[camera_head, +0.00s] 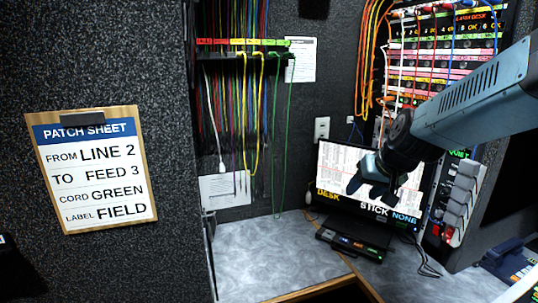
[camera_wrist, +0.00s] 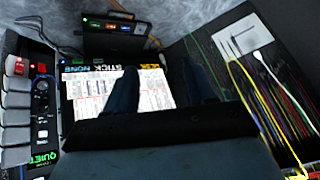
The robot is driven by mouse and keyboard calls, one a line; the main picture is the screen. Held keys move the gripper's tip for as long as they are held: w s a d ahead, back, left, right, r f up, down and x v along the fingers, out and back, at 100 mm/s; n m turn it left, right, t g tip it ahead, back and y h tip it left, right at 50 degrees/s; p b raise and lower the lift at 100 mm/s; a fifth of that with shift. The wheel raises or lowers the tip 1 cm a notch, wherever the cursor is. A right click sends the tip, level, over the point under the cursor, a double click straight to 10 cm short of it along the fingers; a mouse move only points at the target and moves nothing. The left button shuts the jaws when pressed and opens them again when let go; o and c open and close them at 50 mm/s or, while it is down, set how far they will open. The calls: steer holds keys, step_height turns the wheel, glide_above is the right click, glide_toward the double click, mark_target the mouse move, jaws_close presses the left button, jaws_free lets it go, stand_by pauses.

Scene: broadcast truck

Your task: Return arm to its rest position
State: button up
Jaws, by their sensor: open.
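My arm (camera_head: 475,95) reaches in from the right edge of the head view, bent down at the wrist. My gripper (camera_head: 372,191) hangs in front of the lit monitor (camera_head: 338,165), covering part of its screen. In the wrist view my gripper (camera_wrist: 158,82) shows two dark fingers set apart with nothing between them. The monitor's screen (camera_wrist: 92,95) lies beyond the fingers; I cannot tell how close they are to it.
A patch panel (camera_head: 440,60) with many cords stands behind my arm. Hanging coloured cords (camera_head: 240,110) are at the left of the monitor. A small black box (camera_head: 355,242) sits on the grey desk (camera_head: 265,258), whose left part is clear. A patch sheet (camera_head: 92,170) hangs at left.

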steer(key=s+r+h, duration=0.1)
steer(key=s+r, duration=0.1)
steer(key=s, duration=0.6)
steer(key=s+r+g+h, duration=0.1)
steer(key=s+r, duration=0.2)
steer(key=s, duration=0.5)
steer(key=shift+s+d+n, duration=0.15)
steer(key=shift+n, duration=0.25)
